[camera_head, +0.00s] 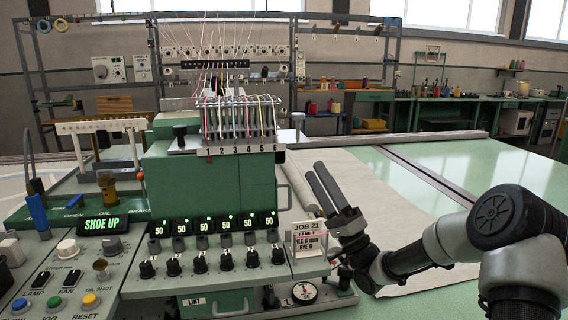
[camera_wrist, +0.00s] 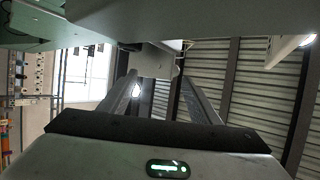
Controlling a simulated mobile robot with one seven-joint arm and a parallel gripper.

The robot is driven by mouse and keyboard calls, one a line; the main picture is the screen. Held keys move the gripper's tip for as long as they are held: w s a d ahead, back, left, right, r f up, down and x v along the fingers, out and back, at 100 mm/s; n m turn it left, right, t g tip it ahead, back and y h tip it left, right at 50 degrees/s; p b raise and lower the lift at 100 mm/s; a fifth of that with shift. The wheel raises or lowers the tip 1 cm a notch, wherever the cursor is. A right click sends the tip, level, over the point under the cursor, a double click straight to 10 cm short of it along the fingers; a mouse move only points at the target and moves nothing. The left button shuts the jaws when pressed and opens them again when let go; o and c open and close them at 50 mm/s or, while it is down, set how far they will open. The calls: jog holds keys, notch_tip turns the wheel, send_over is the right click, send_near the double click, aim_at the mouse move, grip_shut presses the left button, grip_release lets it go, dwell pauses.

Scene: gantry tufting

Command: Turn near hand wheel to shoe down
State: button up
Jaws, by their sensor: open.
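The green tufting machine head (camera_head: 215,195) stands left of my gripper. A lit display (camera_head: 101,224) at the left reads SHOE UP. No hand wheel can be made out for certain. A small round dial-like part (camera_head: 303,291) sits low at the machine's front right beside a tag marked 1; I cannot tell whether it is a wheel or a gauge. My gripper (camera_head: 314,172) is open and empty, right of the machine head, its fingers pointing up and left above the pale cloth. In the wrist view my gripper (camera_wrist: 158,76) shows two spread fingers with nothing held between them.
A JOB 21 card (camera_head: 308,239) stands close to my gripper at the panel's right end. A row of black knobs (camera_head: 200,262) runs along the front. A button panel (camera_head: 60,285) is at lower left. Pale cloth (camera_head: 370,180) and a clear green table (camera_head: 465,160) lie to the right.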

aim_at(277, 154)
jog(key=w+a, duration=0.2)
jog(key=a, duration=0.1)
jog(key=w+a, duration=0.2)
jog(key=w+a+r+b, duration=0.1)
jog(key=w+a, duration=0.2)
jog(key=shift+w+a, duration=0.1)
jog(key=shift+a, duration=0.25)
